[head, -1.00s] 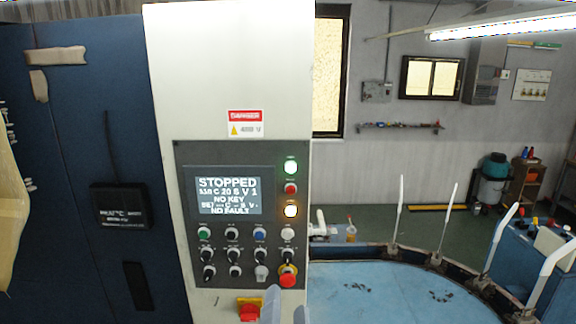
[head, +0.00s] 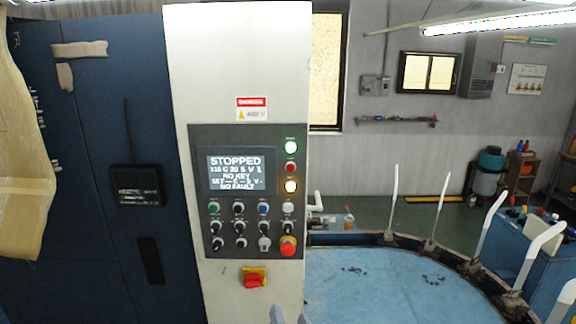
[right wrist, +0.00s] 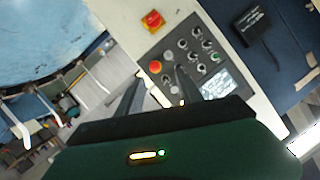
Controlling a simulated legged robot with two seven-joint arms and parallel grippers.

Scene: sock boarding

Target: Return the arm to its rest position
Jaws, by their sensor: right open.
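My right gripper (head: 289,315) shows only as grey fingertips at the bottom edge of the head view, below the red-and-yellow rotary switch (head: 253,278). In the right wrist view its two dark fingers (right wrist: 158,76) are spread apart with nothing held between them. Beyond them is the control panel (right wrist: 190,45), which shows tilted. In the head view the dark control panel (head: 200,155) stands on a white cabinet, and its screen (head: 237,173) reads STOPPED and NO FAULT. The red emergency button (head: 288,247) is at its lower right. My left gripper is out of view.
A round blue table (head: 375,285) with upright white boards (head: 437,205) around its rim is right of the cabinet. Dark blue cabinet doors (head: 80,180) are on the left, with a tan sheet (head: 20,150) at the edge. Grey floor lies behind the table.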

